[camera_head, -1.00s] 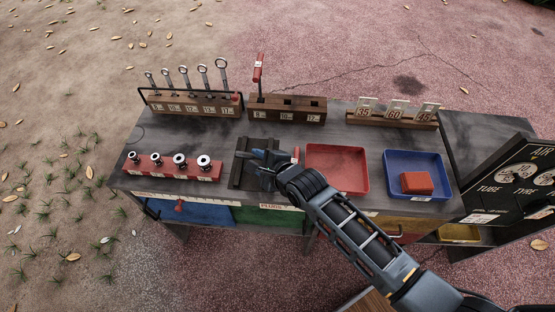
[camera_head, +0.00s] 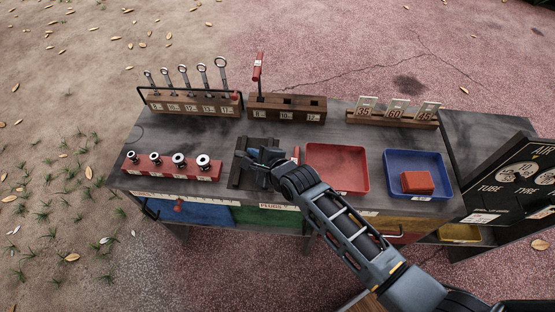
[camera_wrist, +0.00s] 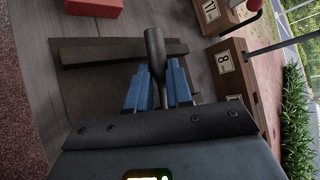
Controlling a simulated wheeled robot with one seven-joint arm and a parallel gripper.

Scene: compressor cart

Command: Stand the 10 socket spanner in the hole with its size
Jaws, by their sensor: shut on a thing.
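My gripper (camera_head: 264,160) is over the dark railed rest at the table's front middle. In the wrist view its blue fingers (camera_wrist: 158,88) are shut on a dark metal socket spanner (camera_wrist: 154,50), whose wider tubular end sticks out beyond the fingertips. Its size mark does not show, and its other end is hidden. The wooden socket spanner block (camera_head: 287,107) stands behind the gripper, with labels reading 8, 10 and apparently 13. A red-handled spanner (camera_head: 257,68) stands upright in the 8 hole. The 10 hole (camera_head: 287,101) and the rightmost hole look empty.
The ring spanner rack (camera_head: 195,105) stands at the back left, the red socket stand (camera_head: 172,170) at the front left. The red tray (camera_head: 337,168), blue tray (camera_head: 417,168) and number-card holder (camera_head: 392,119) are to the right. A small red piece (camera_head: 296,154) shows beside the gripper.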

